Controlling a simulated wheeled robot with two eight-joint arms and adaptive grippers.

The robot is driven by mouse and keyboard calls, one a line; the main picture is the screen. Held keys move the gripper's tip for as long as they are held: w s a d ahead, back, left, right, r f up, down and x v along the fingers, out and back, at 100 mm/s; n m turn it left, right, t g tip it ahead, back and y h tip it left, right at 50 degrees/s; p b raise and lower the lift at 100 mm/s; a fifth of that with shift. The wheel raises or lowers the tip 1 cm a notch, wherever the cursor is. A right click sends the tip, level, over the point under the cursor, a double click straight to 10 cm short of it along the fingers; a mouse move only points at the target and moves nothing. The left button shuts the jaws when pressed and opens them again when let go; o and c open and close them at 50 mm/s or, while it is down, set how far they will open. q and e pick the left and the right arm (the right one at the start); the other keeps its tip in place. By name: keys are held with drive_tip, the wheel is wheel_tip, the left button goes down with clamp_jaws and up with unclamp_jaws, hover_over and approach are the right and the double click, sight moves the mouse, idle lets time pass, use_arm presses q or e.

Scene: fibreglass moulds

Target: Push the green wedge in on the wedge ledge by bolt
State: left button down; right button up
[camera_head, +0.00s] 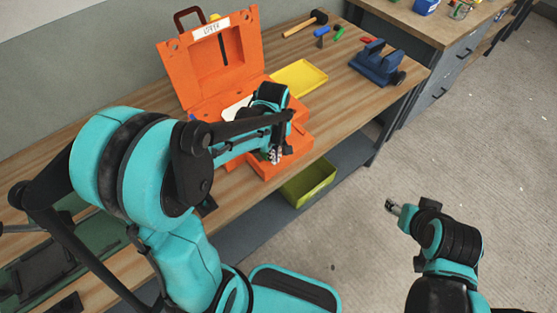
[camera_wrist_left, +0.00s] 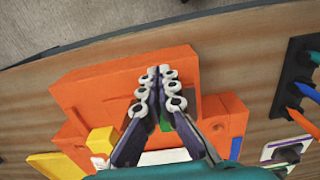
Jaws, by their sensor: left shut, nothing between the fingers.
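My left gripper (camera_head: 276,155) is over the front of the orange mould (camera_head: 299,141). In the left wrist view, the fingers of my left gripper (camera_wrist_left: 158,72) meet at their tips, shut and empty, above the orange mould (camera_wrist_left: 95,85). A small green piece (camera_wrist_left: 165,125) shows between the finger links; it looks like the green wedge, mostly hidden by the fingers. I cannot tell how far in it sits or whether the gripper touches it. I cannot make out the bolt. My right gripper (camera_head: 392,207) hangs over the floor, away from the bench; its fingers are too small to judge.
An upright orange mould half (camera_head: 178,62) with a white label stands behind. A yellow tray (camera_head: 312,72), a mallet (camera_head: 318,17) and a blue vise (camera_head: 377,66) are on the wooden bench. A green-yellow bin (camera_head: 310,184) sits below. The floor at right is clear.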

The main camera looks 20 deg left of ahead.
use_arm(q)
drive_tip(key=w+a, duration=0.1)
drive_tip(key=a, duration=0.1)
drive_tip(key=w+a, duration=0.2)
drive_tip(key=a, duration=0.1)
drive_tip(key=shift+w+a, duration=0.2)
drive_tip(key=shift+a, duration=0.15)
idle(0.3)
